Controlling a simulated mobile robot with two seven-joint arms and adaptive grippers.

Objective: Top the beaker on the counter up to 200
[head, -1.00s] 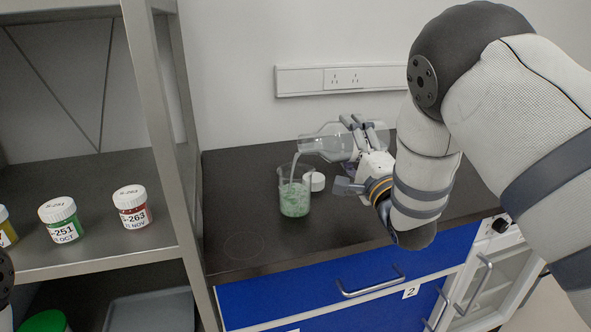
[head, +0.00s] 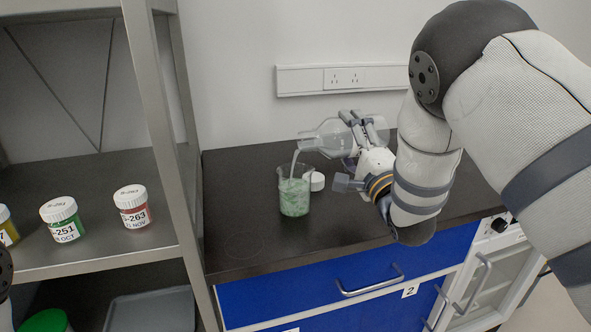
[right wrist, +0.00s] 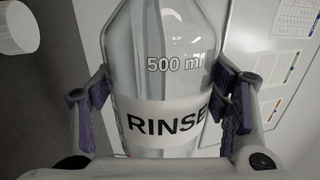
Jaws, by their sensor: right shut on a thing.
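A glass beaker (head: 294,197) with greenish, streaky liquid stands upright on the dark counter (head: 245,235). My right gripper (head: 355,128) is shut on a clear glass bottle (head: 328,139), tilted with its mouth to the left above the beaker. A pale stream runs from the bottle mouth into the beaker. In the right wrist view the bottle (right wrist: 165,75) reads "500 ml" and "RINSE", with the fingers on both sides of it. A white cap (head: 316,181) lies on the counter right behind the beaker. The beaker's markings are too small to read. My left gripper does not show.
A metal shelf (head: 100,257) on the left holds labelled jars, among them a green one (head: 62,219) and a red one (head: 132,207). A wall socket strip (head: 345,79) is behind the counter. The counter's front left is clear.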

